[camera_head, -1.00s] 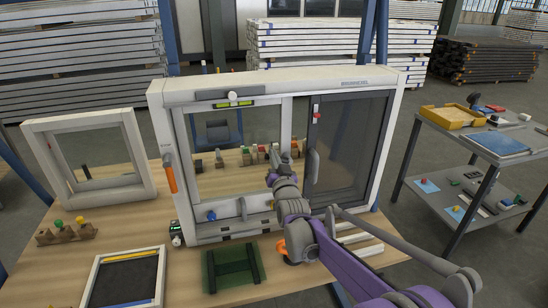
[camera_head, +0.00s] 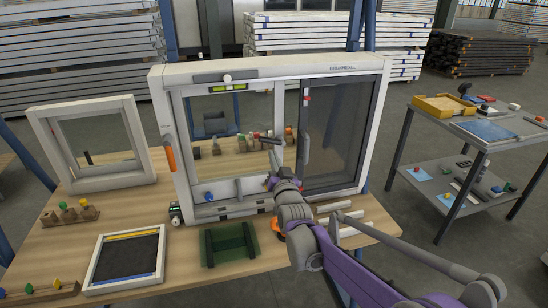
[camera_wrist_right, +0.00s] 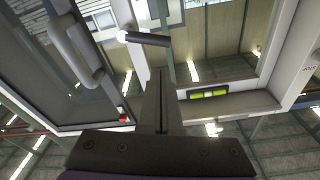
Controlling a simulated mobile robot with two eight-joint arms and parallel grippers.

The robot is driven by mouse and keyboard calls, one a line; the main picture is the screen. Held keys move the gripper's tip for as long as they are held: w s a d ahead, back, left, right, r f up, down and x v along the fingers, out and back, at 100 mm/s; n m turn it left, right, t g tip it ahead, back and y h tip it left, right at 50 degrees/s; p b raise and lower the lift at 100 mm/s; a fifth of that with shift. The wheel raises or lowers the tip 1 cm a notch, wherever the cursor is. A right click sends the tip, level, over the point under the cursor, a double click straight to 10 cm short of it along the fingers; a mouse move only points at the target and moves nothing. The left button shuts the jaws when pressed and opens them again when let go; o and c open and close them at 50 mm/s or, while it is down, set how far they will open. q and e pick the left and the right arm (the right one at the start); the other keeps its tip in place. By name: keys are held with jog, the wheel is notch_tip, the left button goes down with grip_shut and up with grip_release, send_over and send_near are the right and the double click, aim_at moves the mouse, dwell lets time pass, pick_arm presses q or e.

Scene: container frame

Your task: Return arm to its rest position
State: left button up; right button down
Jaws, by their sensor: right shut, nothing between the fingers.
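My right arm (camera_head: 340,262) reaches up from the lower right in the head view. Its gripper (camera_head: 273,160) is in front of the white container frame (camera_head: 265,72), near the upright between the open pane and the dark pane. In the right wrist view the gripper's fingers (camera_wrist_right: 163,95) are shut with nothing between them. A dark bar-shaped handle (camera_wrist_right: 146,38) with a pale end shows close beyond the fingertips; I cannot tell the exact gap. My left gripper is not in view.
The dark pane's handle (camera_head: 305,148) stands just right of the gripper. A green tray (camera_head: 228,245), a black-filled frame (camera_head: 125,262) and white strips (camera_head: 335,207) lie on the wooden table (camera_head: 200,285). A trolley (camera_head: 480,142) stands at the right, with open floor between.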

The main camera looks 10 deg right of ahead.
jog(key=s+f+n+g, duration=0.1)
jog(key=s+f+g, duration=0.3)
jog(key=s, duration=1)
jog(key=s+f+n+g, duration=0.1)
jog(key=s+f+g, duration=0.4)
jog(key=s+f, duration=0.4)
jog(key=s+d+f+n+g, duration=0.1)
jog(key=s+f+g, duration=0.4)
jog(key=s, duration=1.5)
notch_tip(320, 180, down, 2)
jog(key=shift+f, duration=0.1)
jog(key=shift+w+d, duration=0.1)
